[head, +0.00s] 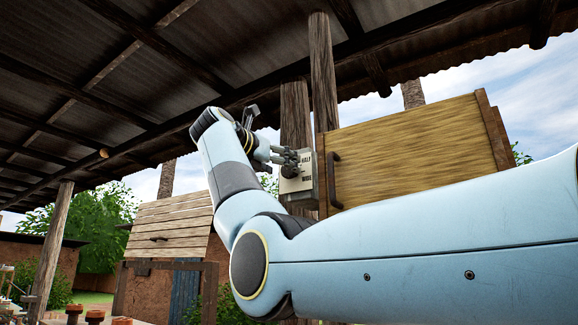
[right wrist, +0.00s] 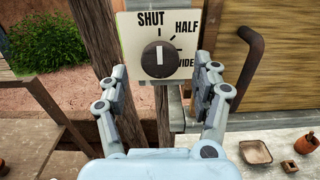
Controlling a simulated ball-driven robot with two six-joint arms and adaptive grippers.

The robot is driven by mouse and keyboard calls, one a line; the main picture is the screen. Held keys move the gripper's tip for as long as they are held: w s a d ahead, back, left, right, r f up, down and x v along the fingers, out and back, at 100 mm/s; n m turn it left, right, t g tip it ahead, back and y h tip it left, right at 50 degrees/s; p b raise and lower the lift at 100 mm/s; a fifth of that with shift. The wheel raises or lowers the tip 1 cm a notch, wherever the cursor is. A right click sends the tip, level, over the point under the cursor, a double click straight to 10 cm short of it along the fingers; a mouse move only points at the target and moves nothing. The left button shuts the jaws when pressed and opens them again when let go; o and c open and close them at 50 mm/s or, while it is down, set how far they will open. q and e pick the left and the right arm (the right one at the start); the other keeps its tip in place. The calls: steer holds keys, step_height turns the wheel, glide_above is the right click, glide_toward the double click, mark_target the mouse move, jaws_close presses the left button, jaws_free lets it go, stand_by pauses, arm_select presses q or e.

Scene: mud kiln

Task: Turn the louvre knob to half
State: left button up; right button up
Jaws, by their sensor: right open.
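The louvre knob (right wrist: 159,60) is a dark round knob with a white pointer line, on a pale plate (right wrist: 133,35) marked SHUT, HALF and WIDE. Its pointer stands straight up, towards SHUT. My right gripper (right wrist: 161,78) is open, with one finger on each side of the knob in the right wrist view and visible gaps to it. In the head view, my right gripper (head: 287,158) is at the plate (head: 299,184), and the knob is hidden behind the fingers. My left gripper is not in view.
A wooden panel (head: 410,145) with a dark handle (head: 334,180) is right of the plate. Wooden posts (head: 322,70) rise behind it. A slatted louvre (head: 170,225) hangs at the left.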

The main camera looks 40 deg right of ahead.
mark_target(289, 178)
steer(key=p+x, duration=0.1)
steer(key=x, duration=0.3)
steer(key=shift+d, duration=0.15)
steer(key=c, duration=1.2)
steer(key=shift+m, duration=0.3)
steer(key=m+p, duration=0.1)
steer(key=m, duration=0.2)
steer(key=shift+r, duration=0.1)
steer(key=m, duration=0.4)
steer(key=shift+m, duration=0.7)
